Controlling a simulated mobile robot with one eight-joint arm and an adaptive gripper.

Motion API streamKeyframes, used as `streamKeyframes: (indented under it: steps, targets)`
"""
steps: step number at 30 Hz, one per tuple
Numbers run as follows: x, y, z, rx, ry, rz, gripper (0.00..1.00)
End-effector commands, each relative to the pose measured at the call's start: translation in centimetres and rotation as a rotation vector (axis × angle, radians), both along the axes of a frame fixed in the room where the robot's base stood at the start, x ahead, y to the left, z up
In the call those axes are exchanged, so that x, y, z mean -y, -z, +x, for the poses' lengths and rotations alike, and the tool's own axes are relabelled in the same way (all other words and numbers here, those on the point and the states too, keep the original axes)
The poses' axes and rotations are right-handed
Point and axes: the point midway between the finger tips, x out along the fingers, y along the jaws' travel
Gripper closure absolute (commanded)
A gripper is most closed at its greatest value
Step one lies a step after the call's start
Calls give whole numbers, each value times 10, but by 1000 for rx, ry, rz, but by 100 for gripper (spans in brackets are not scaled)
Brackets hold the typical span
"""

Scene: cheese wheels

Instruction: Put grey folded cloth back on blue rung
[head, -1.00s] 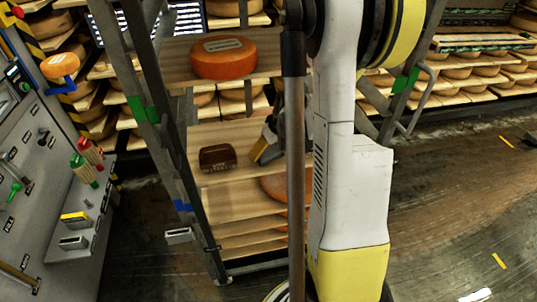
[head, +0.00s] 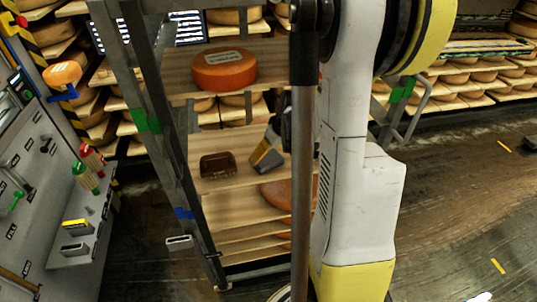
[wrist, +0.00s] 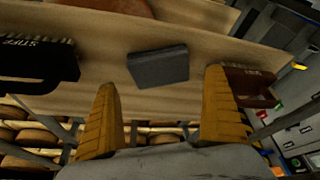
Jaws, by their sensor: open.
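The grey folded cloth (wrist: 158,68) lies flat on a wooden shelf board (wrist: 205,47) in the wrist view. My gripper (wrist: 160,82) is open, its yellow fingers spread on either side below the cloth in the picture, with nothing between them. In the head view my gripper (head: 266,153) is over the middle shelf, partly behind my arm, and I cannot make out the cloth there. A blue-marked rung (head: 183,213) is on the rack's left side frame, low down, with a small grey piece (head: 179,242) below it.
A brown brush (head: 219,166) lies left of my gripper; it also shows in the wrist view (wrist: 250,84). A black brush marked STIFF (wrist: 38,62) is at the wrist view's left. An orange cheese wheel (head: 224,71) sits on the shelf above. A tool panel (head: 60,190) stands left.

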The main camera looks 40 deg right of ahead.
Motion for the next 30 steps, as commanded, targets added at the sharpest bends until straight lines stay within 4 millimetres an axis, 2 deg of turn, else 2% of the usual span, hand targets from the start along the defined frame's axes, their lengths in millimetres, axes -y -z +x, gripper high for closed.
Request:
streamKeyframes:
  steps: [1, 7, 12, 16, 19, 23, 26, 27, 30]
  targets:
    - [-1, -16, -5, 0, 1, -1, 0]
    - [-3, -52, -20, 0, 0, -1, 0]
    - [-4, -67, -27, 0, 0, -1, 0]
    - [-5, -70, -28, 0, -1, -1, 0]
    - [-19, -78, -25, 4, -9, -5, 0]
    - [-65, -106, -21, 22, -31, -21, 0]
    - [-118, -133, -24, 50, -53, -35, 0]
    - [-141, -144, -28, 65, -65, -37, 0]
    - [-193, -164, -43, 105, -91, -44, 0]
